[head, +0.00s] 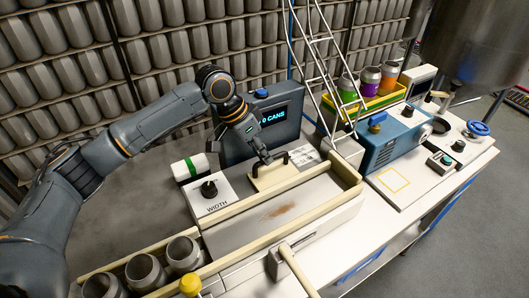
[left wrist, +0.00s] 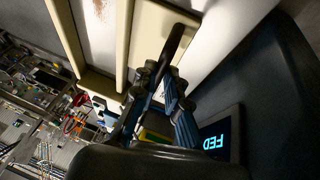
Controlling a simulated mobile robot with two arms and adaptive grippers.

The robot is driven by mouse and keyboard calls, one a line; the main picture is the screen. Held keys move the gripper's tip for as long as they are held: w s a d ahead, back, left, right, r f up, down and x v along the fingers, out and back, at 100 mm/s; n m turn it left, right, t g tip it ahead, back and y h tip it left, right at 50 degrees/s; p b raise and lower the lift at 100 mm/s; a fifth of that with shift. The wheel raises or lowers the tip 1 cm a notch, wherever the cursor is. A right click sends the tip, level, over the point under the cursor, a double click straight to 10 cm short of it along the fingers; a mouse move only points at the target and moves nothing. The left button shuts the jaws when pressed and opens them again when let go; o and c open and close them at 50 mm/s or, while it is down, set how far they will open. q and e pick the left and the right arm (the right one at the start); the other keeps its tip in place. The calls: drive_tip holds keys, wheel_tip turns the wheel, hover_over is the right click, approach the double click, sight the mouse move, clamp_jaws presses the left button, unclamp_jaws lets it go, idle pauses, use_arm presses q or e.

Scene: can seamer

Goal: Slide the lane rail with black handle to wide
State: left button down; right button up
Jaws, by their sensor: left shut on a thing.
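The lane rail is a cream block (head: 273,176) on the machine's top, behind the pale lane. Its black handle (head: 285,158) stands up from it. My left gripper (head: 264,157) reaches down to the handle from behind. In the left wrist view the black handle (left wrist: 174,45) runs between the fingers of my left gripper (left wrist: 162,72), which are shut on it. The cream rail (left wrist: 150,40) lies beside it. The fingers and arm hide part of the handle. My right gripper is not in view.
A white panel marked WIDTH (head: 220,199) with a black knob (head: 209,188) sits left of the rail. A counter display (head: 275,118) stands behind. Metal cans (head: 146,270) stand in the front-left lane. A blue machine (head: 390,145) stands at right. A ladder-like frame (head: 322,62) rises behind.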

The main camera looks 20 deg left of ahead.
use_arm(q)
drive_tip(key=shift+w+a+r+p, duration=0.15)
drive_tip(key=shift+w+a+p, duration=0.2)
drive_tip(key=shift+w+a, duration=0.2)
drive_tip(key=c, duration=1.4)
unclamp_jaws()
drive_tip(key=shift+o, duration=0.2)
drive_tip(key=v, duration=1.1)
drive_tip(key=shift+a+r, duration=0.3)
